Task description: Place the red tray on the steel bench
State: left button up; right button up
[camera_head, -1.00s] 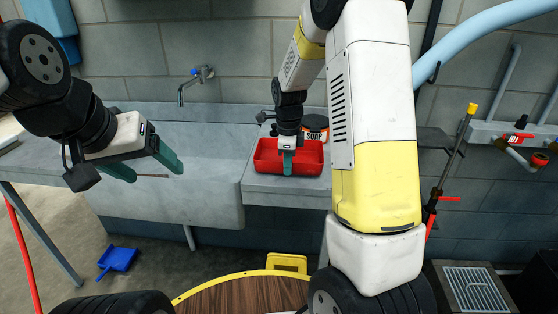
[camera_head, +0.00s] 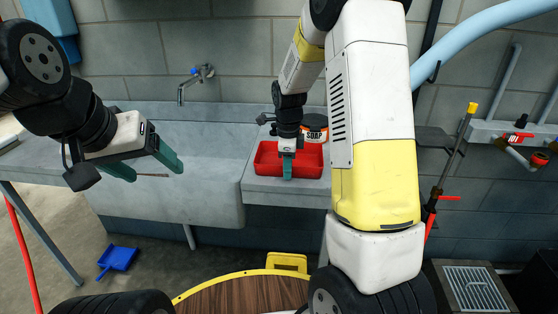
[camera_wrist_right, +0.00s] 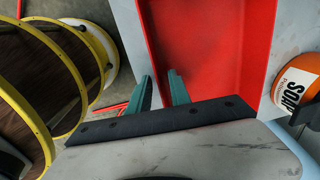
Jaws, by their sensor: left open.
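The red tray (camera_head: 266,172) is level, at the grey bench top (camera_head: 258,191) to the right of the sink basin in the head view. I cannot tell whether its underside touches the bench. My right gripper (camera_head: 287,170) is shut on the tray's near wall, pointing down. In the right wrist view its fingers (camera_wrist_right: 162,92) straddle that wall, and the tray's inside (camera_wrist_right: 205,45) looks empty. My left gripper (camera_head: 150,165) is open and empty in front of the sink, well left of the tray.
An orange soap tub (camera_head: 314,126) stands just behind the tray; it also shows in the right wrist view (camera_wrist_right: 298,82). The sink basin (camera_head: 165,190) lies left, with a tap (camera_head: 195,80) above. A round wooden, yellow-rimmed top (camera_head: 240,295) is in front.

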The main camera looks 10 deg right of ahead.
notch_tip(320, 180, up, 11)
jog(key=s+r+n+t+y, duration=0.1)
jog(key=s+r+n, duration=0.4)
jog(key=s+n, duration=0.6)
jog(key=s+a+r+n+t+y, duration=0.1)
jog(key=s+r+n+t, duration=0.3)
jog(key=s+n, duration=0.6)
jog(key=shift+s+a+r+n, duration=0.25)
jog(key=shift+s+r+n, duration=0.2)
jog(key=shift+s, duration=1.3)
